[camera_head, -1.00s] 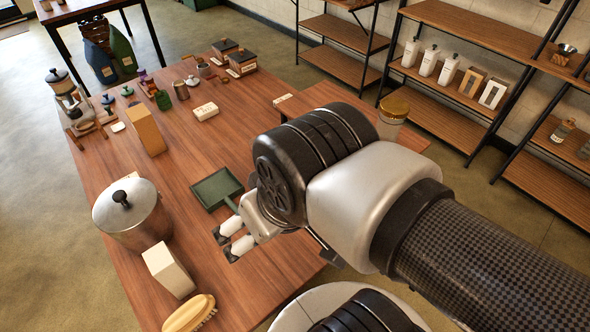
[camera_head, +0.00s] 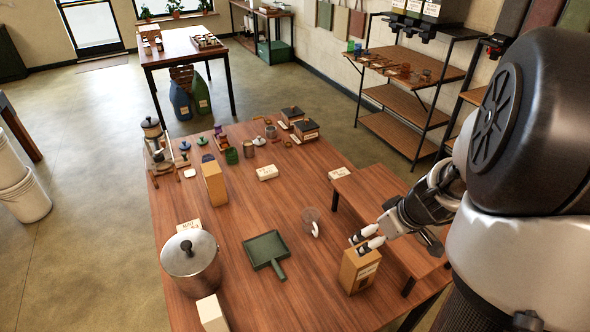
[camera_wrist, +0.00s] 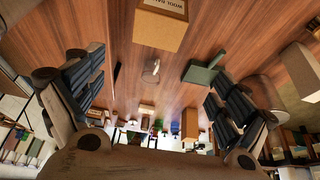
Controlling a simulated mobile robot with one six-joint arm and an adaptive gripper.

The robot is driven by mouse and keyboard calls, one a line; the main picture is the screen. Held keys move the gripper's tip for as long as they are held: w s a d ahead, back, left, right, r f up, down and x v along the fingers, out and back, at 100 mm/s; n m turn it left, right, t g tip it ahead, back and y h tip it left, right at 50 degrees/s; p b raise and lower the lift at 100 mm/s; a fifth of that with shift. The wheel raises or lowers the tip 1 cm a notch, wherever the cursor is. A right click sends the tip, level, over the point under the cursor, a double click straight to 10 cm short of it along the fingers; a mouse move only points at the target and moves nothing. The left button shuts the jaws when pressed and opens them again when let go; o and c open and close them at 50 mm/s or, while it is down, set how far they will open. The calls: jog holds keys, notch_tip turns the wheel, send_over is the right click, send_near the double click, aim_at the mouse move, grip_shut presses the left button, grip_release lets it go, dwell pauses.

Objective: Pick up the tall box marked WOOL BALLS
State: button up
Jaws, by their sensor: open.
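The tall box marked WOOL BALLS (camera_head: 358,272) stands upright on the wooden table near its right front, tan with a pale label. In the wrist view, the box (camera_wrist: 160,28) shows at the top edge, its label partly cut off and seen upside down. My gripper (camera_head: 365,243) is open and empty, with its white-tipped fingers close by the top of the box. In the wrist view its two fingers (camera_wrist: 155,70) are spread wide, with the box beyond and between them. I cannot tell whether a finger touches the box.
A raised wooden stand (camera_head: 395,215) is just right of the box. A steel pot (camera_head: 190,262) and another tan box (camera_head: 214,184) stand farther left. Bare tabletop lies between them.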

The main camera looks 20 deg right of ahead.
aim_at(359, 269)
jog(key=b+x, duration=0.1)
jog(key=x, duration=0.3)
jog(key=s+b+x, duration=0.1)
jog(key=b+x, duration=0.1)
jog(key=x, duration=0.2)
jog(key=d+b+x, duration=0.1)
jog(key=x, duration=0.3)
jog(key=shift+s+f, duration=0.2)
jog(key=shift+f, duration=0.55)
jog(key=b+x, duration=0.2)
jog(key=x, duration=0.3)
jog(key=shift+a+f+b, duration=0.1)
jog(key=shift+f+b, duration=0.2)
jog(key=shift+b, duration=0.05)
jog(key=c, duration=1.2)
jog(key=shift+r, duration=0.1)
